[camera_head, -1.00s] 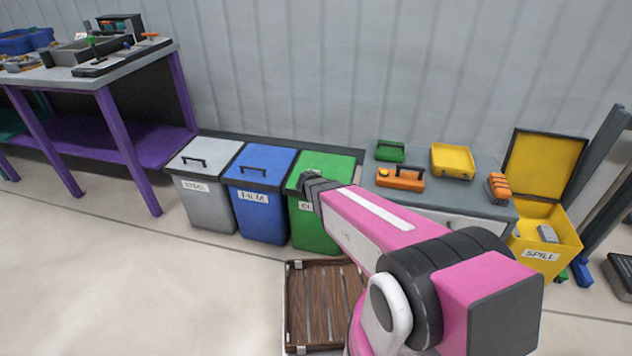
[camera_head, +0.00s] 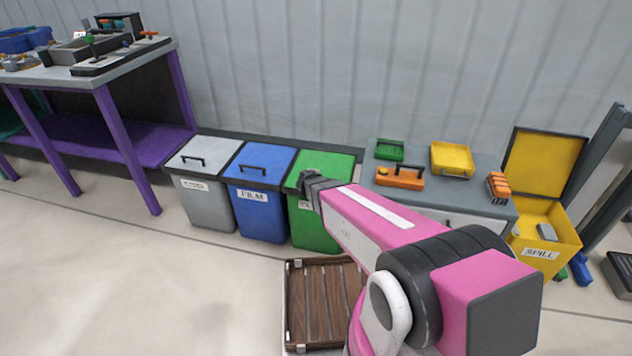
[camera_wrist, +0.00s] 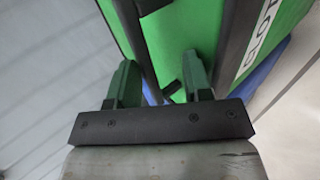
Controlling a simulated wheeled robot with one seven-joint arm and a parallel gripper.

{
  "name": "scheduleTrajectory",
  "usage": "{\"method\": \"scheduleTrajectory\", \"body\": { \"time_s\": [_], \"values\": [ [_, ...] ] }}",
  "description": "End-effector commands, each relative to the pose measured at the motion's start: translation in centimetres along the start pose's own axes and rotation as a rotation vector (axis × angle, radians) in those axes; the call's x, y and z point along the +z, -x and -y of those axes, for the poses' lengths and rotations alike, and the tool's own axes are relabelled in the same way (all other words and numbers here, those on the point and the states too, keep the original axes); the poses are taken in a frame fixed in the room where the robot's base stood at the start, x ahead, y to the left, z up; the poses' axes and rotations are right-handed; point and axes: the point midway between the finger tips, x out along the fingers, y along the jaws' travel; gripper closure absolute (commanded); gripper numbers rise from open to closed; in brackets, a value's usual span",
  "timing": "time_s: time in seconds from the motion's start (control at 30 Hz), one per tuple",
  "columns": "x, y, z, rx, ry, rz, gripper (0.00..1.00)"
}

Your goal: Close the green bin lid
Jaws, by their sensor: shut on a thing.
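The green bin (camera_head: 313,232) stands at the right end of a row of three bins, against the wall. Its green lid (camera_head: 327,166) lies flat over the top and looks closed. My gripper (camera_head: 310,182) is at the lid's front left, and my arm covers part of the lid and the bin's label. In the wrist view my gripper's two fingers (camera_wrist: 160,85) are on either side of a dark bar, which looks like the lid handle (camera_wrist: 148,50). The green lid surface (camera_wrist: 172,40) fills the view behind it. The exact contact is partly hidden.
A blue bin (camera_head: 256,212) and a grey bin (camera_head: 207,207) stand to the left, lids down. A grey cabinet (camera_head: 480,205) with trays is to the right, beside an open yellow spill bin (camera_head: 545,258). A wooden-slatted pallet (camera_head: 318,300) lies in front.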

Motion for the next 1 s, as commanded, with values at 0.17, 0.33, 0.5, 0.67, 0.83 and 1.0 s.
{"method": "scheduleTrajectory", "body": {
  "time_s": [0.17,0.33,0.5,0.67,0.83,1.0],
  "values": [
    [-0.2,-1.4,0.6,-0.012,-0.003,0.007,0.62],
    [-0.3,-1.2,0.6,-0.012,-0.002,0.006,0.62],
    [-0.2,0.0,0.6,-0.011,-0.001,0.005,0.62],
    [-0.1,2.7,0.6,-0.008,0.0,0.0,0.62],
    [0.1,6.4,0.3,-0.003,-0.001,-0.001,0.62],
    [0.1,9.5,0.1,0.0,-0.001,0.0,0.62]
  ]
}}
